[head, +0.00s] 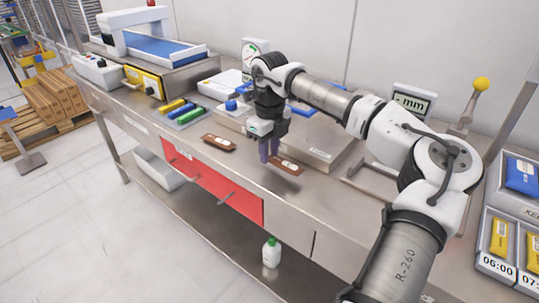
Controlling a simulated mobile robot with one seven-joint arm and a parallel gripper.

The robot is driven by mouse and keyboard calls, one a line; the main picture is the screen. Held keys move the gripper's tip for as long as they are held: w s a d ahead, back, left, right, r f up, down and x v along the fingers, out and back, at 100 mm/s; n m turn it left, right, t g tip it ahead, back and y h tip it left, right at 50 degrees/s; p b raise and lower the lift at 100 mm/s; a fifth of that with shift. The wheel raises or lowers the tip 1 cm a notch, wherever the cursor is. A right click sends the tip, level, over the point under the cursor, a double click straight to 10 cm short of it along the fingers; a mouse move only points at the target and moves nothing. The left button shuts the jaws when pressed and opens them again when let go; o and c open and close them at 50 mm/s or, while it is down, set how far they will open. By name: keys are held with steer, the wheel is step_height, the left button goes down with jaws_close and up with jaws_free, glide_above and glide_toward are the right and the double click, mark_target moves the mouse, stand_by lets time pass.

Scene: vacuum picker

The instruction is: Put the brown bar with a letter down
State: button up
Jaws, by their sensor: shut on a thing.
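My gripper (267,156) points down over the front part of the steel bench (335,222). It is shut on a brown bar (289,166) with a pale patch. The gripper hides the bar's left end. A shadow shows below this bar, so it seems to be a little above the bench. A second brown bar (218,142), also with a pale patch, lies on the bench to the left of my gripper. Any letter on either bar is too small to read.
Yellow, green and blue bars (181,113) lie on a mat at left. A flat steel scale (312,143) is right behind the held bar. A conveyor (155,48) stands at back left. Bins with blue and yellow packs (500,235) are at right. Bare bench lies between the brown bars.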

steer(key=shift+f, duration=1.05)
steer(key=shift+f, duration=0.25)
steer(key=o, duration=1)
steer(key=shift+r, duration=0.1)
steer(key=shift+o, duration=0.2)
